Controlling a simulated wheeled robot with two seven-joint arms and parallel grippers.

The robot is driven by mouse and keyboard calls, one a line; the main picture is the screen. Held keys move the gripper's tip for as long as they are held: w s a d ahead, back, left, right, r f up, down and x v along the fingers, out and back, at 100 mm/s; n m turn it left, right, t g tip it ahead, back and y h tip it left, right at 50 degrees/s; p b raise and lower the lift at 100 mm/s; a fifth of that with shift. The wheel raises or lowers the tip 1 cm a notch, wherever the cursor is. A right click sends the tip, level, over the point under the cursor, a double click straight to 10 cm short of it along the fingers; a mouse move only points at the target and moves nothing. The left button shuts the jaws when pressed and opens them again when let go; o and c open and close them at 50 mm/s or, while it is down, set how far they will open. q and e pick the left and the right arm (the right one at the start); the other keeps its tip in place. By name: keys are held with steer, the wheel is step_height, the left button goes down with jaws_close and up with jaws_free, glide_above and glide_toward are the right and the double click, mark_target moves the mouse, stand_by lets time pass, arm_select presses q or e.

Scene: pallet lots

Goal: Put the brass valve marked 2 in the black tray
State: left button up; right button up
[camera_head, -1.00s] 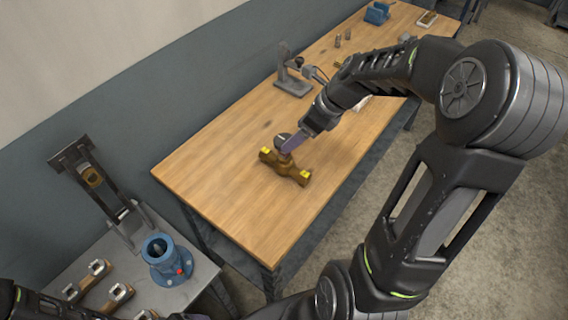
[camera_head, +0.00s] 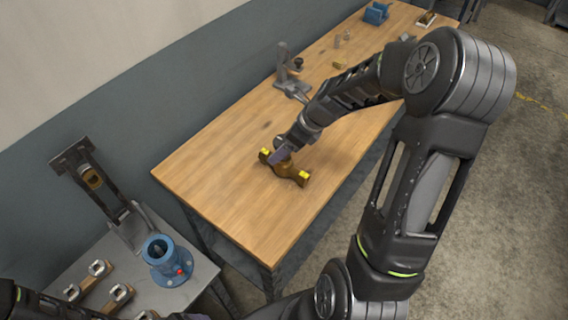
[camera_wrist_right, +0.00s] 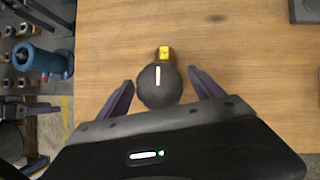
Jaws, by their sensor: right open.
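A brass valve (camera_head: 290,172) with yellow tags at its ends lies on the wooden bench, near the bench's close end. In the right wrist view its round dark knob with a white line (camera_wrist_right: 159,85) and one yellow tag show. The number on it is too small to read. My right gripper (camera_head: 279,154) is at the valve's top. In the wrist view its open fingers (camera_wrist_right: 160,88) stand on either side of the knob, with gaps on both sides. I cannot make out a black tray. My left gripper is not in view; part of my left arm shows at lower left.
A grey clamp stand (camera_head: 290,75) stands behind the valve on the bench (camera_head: 215,165). Small parts and a blue item (camera_head: 376,13) lie at the far end. A grey side table at lower left holds a blue flanged part (camera_head: 166,262), a metal bracket and brown parts. The bench around the valve is clear.

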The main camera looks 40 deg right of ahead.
steer(key=shift+c, duration=0.3)
jaws_close()
stand_by(1.0)
